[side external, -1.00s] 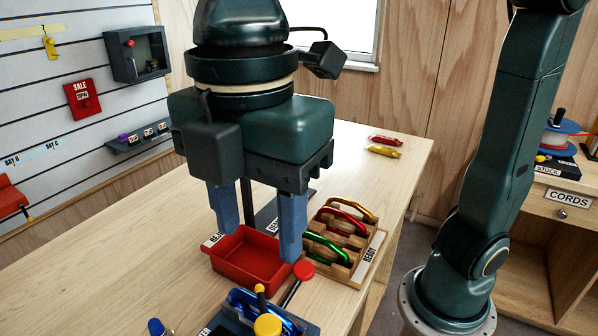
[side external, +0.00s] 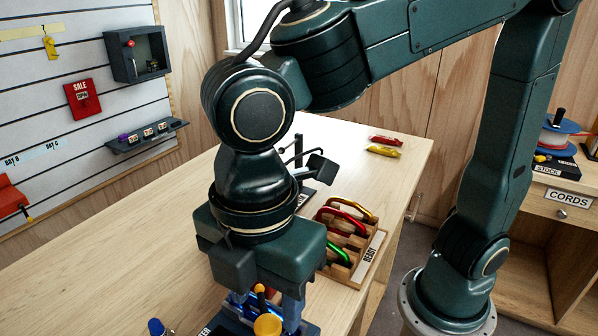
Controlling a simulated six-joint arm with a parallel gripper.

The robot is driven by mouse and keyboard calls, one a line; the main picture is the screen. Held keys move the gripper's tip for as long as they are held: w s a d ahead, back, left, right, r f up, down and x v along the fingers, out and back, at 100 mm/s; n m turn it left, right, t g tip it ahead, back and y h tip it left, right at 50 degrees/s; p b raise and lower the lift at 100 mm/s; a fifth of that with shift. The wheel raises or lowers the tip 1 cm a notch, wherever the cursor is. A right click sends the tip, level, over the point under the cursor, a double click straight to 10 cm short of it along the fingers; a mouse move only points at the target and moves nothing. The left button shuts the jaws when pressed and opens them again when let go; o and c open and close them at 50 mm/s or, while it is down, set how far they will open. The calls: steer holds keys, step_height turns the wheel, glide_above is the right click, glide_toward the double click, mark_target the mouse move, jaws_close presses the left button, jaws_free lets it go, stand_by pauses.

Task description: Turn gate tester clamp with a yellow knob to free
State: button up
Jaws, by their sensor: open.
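The gate tester (side external: 222,322) sits at the bottom edge of the side view, mostly covered by my gripper and cut off by the frame. A large round yellow knob (side external: 268,325) and a smaller yellow tip (side external: 260,288) show on it. Some blue of a carabiner shows among the tester's parts, but its outline is hidden. My gripper (side external: 265,304) points down over the tester, open, one blue finger on each side of the yellow knobs. I cannot tell whether either finger touches a knob, nor which way the clamp is turned.
A wooden rack (side external: 368,258) labelled READY holds red, yellow and green carabiners right of my gripper. A blue-capped item (side external: 156,327) stands left of the tester. Red (side external: 385,140) and yellow (side external: 383,151) packets lie at the back. The left tabletop is clear.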

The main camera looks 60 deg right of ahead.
mark_target(268, 324)
steer(key=shift+f, duration=1.75)
jaws_close()
